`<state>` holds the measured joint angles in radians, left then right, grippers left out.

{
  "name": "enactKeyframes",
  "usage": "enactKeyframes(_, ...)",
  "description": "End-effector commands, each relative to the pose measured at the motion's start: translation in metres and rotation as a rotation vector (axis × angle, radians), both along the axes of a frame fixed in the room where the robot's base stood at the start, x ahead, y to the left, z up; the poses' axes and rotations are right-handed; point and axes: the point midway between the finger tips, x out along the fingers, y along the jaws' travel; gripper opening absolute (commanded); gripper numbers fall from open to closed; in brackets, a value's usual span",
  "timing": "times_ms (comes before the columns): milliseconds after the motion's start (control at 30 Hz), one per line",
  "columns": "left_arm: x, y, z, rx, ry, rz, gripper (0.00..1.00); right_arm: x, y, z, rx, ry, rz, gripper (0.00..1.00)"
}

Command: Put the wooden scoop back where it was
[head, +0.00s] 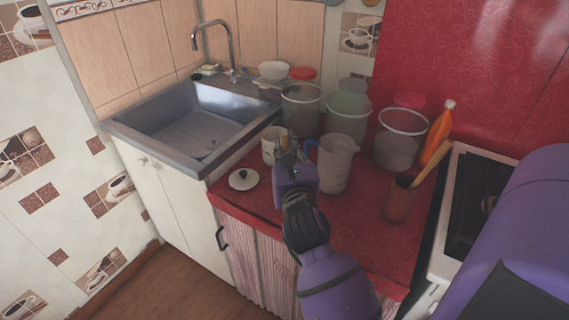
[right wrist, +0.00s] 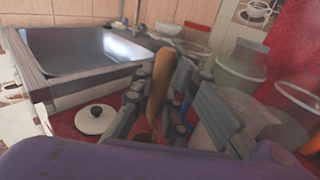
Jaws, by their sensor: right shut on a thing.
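The wooden scoop (right wrist: 160,85) stands upright, slightly tilted, between the fingers of my right gripper (right wrist: 168,115) in the right wrist view. The right gripper is shut on it. In the head view my right gripper (head: 289,160) is above the red counter, close to a light patterned mug (head: 269,151) and left of a clear jug (head: 336,165) with a blue handle. The scoop is mostly hidden there. Its lower end is hard to make out in the wrist view. My left gripper is not in view.
A white lid (head: 243,179) with a black knob lies on the counter (head: 350,240). Several clear buckets (head: 401,140) stand behind. A brown cup (head: 399,200) with a wooden utensil (head: 431,161), an orange bottle (head: 438,132) and a stove (head: 463,200) are right. A sink (head: 190,125) is left.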

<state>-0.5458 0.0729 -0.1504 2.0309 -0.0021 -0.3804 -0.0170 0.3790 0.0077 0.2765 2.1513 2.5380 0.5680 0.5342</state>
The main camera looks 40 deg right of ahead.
Motion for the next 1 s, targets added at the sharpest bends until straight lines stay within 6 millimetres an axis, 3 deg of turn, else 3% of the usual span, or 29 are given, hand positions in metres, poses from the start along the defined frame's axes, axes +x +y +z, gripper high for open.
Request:
enactKeyframes(333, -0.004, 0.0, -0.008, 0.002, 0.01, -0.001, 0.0, 0.021, -0.014, -0.031, 0.0, 0.0, 0.0, 0.0)
enactKeyframes(500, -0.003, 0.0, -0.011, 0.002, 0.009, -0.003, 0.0, 0.019, -0.013, -0.056, 0.001, 0.0, 0.0, 0.0)
enactKeyframes(967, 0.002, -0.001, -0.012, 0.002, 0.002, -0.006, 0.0, 0.019, -0.013, -0.062, -0.002, -0.001, 0.001, 0.0)
enactKeyframes(1000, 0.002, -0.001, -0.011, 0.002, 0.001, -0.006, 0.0, 0.019, -0.013, -0.061, -0.001, -0.002, 0.001, 0.19)
